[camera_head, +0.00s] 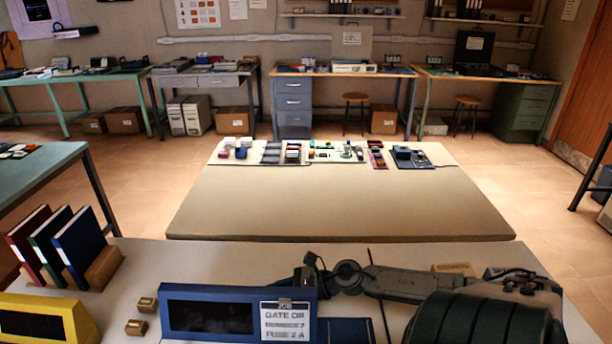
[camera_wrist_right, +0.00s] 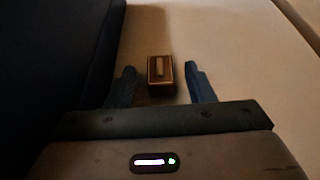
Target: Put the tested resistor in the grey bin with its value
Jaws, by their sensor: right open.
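My right gripper (camera_wrist_right: 159,68) is open in the wrist view, with its two blue fingers apart. A small brown block (camera_wrist_right: 160,83) with a pale strip on top stands between the fingers, with a gap on each side. I cannot tell whether it holds a resistor. In the head view my right arm reaches in from the right, and its gripper end is partly hidden behind a blue display. I cannot make out a resistor. Small grey trays (camera_head: 272,150) lie on the middle table, too small to identify as the grey bin. My left gripper is not in view.
The blue display (camera_head: 212,312) carries a card (camera_head: 285,322) reading "JOB GATE OR" and "FUSE 2 A". Two small wooden blocks (camera_head: 148,304) (camera_head: 136,327), a yellow-framed display (camera_head: 45,318) and binders (camera_head: 80,245) stand left. The front half of the middle table (camera_head: 330,205) is clear.

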